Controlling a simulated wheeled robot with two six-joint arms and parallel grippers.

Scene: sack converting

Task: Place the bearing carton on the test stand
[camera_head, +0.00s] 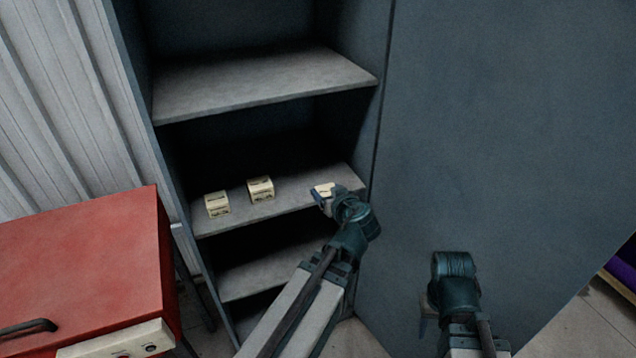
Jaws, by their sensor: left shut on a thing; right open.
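Two small cream cartons with dark print stand on the middle shelf, one at the left (217,203) and one near the middle (260,189). A third cream carton (324,189) is at the right end of that shelf, partly hidden by my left gripper (322,198). My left gripper is shut on this third carton; I cannot tell whether the carton still touches the shelf. My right gripper (426,312) is open and low in front of the cabinet's blue-grey side, its fingers mostly hidden by its wrist. I cannot make out anything that is clearly the test stand.
The cartons' shelf (285,203) belongs to a tall blue-grey cabinet, with an empty shelf (265,82) above and another (270,272) below. A red unit (85,255) with a black handle and a cream panel stands at the lower left. Floor shows at the lower right.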

